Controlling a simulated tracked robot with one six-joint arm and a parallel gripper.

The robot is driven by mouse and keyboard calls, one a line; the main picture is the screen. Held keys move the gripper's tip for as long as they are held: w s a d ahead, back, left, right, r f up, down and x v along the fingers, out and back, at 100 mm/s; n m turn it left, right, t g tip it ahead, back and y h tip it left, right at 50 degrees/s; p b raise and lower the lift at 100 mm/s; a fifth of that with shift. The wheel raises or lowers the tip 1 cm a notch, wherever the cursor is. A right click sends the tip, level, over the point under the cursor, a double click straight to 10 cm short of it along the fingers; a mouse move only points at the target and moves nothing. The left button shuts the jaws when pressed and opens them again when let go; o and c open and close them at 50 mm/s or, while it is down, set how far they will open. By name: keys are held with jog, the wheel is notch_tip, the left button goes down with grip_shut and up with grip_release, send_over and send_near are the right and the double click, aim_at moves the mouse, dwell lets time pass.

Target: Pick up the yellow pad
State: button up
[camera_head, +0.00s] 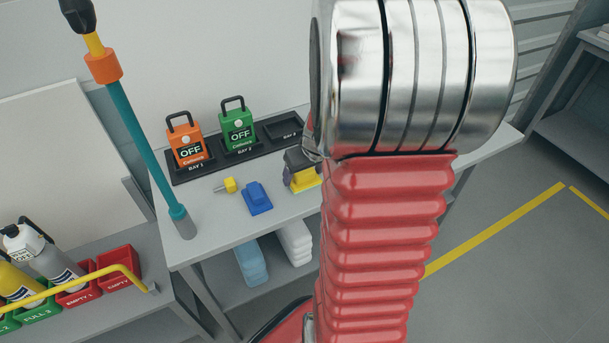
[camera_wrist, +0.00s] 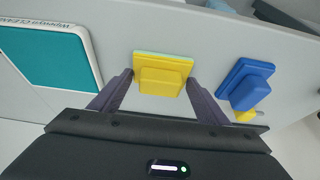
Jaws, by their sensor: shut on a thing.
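The yellow pad (camera_wrist: 163,76) sits between the two fingers of my gripper (camera_wrist: 160,88) in the wrist view, with a finger against each side. It has a raised yellow block on top and a pale green edge along its far side. In the head view the yellow pad (camera_head: 305,183) shows partly, under my dark gripper (camera_head: 300,168) on the grey table, beside my red arm. My gripper is shut on the pad. I cannot tell whether the pad touches the table. My arm hides what lies to its right.
A blue pad (camera_head: 257,198) and a small yellow piece (camera_head: 226,186) lie left of my gripper. Behind stand an orange OFF box (camera_head: 186,148) and a green OFF box (camera_head: 238,130) in a black rack (camera_head: 205,164). A teal pole (camera_head: 146,140) rises at the table's left.

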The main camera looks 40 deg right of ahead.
notch_tip(320, 180, up, 10)
jog(key=shift+r, duration=0.1)
dwell(0.4)
dwell(0.4)
jog(key=o, duration=0.6)
jog(key=shift+c, duration=0.2)
jog(key=c, duration=0.3)
jog(key=shift+c, duration=0.2)
